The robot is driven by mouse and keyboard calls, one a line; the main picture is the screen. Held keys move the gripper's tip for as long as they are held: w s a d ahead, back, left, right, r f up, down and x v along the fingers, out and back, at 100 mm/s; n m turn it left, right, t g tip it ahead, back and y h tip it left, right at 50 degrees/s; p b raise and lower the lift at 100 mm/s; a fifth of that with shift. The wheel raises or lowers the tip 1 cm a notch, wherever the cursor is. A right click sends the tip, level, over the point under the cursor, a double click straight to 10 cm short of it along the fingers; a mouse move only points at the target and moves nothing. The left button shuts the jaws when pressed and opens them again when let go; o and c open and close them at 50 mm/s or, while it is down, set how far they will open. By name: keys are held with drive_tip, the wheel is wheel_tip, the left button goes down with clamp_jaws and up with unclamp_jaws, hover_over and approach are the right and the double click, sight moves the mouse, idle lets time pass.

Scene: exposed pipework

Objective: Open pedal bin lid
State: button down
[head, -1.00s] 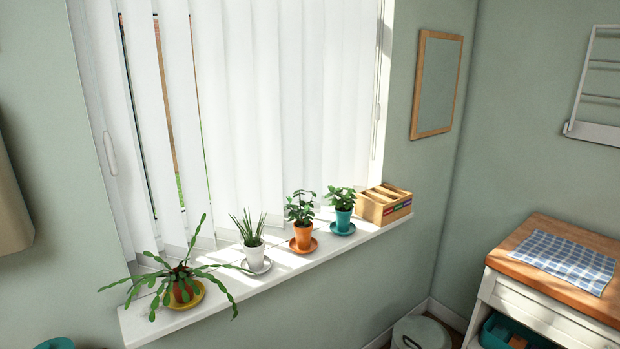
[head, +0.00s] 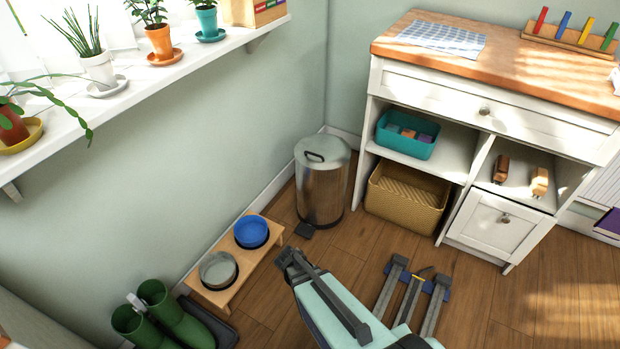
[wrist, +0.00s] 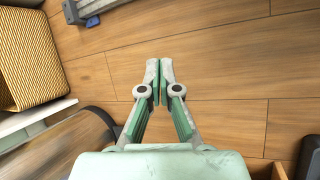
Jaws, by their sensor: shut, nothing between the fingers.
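The pedal bin (head: 322,190) is a shiny metal cylinder standing upright on the floor between the wall and the white cabinet. Its round grey lid (head: 323,150) is closed and has a dark handle on top. A dark pedal (head: 304,230) sticks out at its base. My gripper (head: 283,258) is above the floor in front of the bin, below the pedal in the head view and apart from it. In the wrist view, the fingers (wrist: 160,82) are shut together and empty. Part of the bin's curved body (wrist: 75,145) shows at the lower left there.
A wooden stand with a blue bowl (head: 251,231) and a grey bowl (head: 218,269) lies left of my gripper. Green boots (head: 165,315) stand farther left. The white cabinet (head: 490,230), holding a woven basket (head: 405,198), is right of the bin. Wooden floor lies between.

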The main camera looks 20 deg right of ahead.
drive_tip(key=w+d+f+n+t+h+b, duration=0.25)
drive_tip(key=w+d+b, duration=0.25)
drive_tip(key=w, duration=0.6)
drive_tip(key=n+t+h+b, duration=0.75)
drive_tip(key=n+t, duration=0.45)
drive_tip(key=n, duration=0.7)
approach(310, 166)
drive_tip(key=d+r, duration=0.1)
drive_tip(key=r, duration=0.1)
drive_tip(key=shift+m, duration=0.25)
drive_tip(key=x, duration=0.4)
drive_tip(key=b+x, duration=0.1)
drive_tip(key=x, duration=0.3)
drive_tip(key=shift+w+a+f+b, duration=0.15)
drive_tip(key=shift+w+f+b, duration=0.05)
drive_tip(key=shift+w+b, duration=0.1)
drive_tip(key=shift+w+d+r, duration=0.25)
drive_tip(key=shift+w+d, duration=0.1)
drive_tip(key=shift+d, duration=0.15)
drive_tip(key=shift+r, duration=0.1)
drive_tip(key=shift+d+r+p, duration=0.1)
drive_tip(key=shift+r+p, duration=0.55)
drive_tip(key=shift+p, duration=0.5)
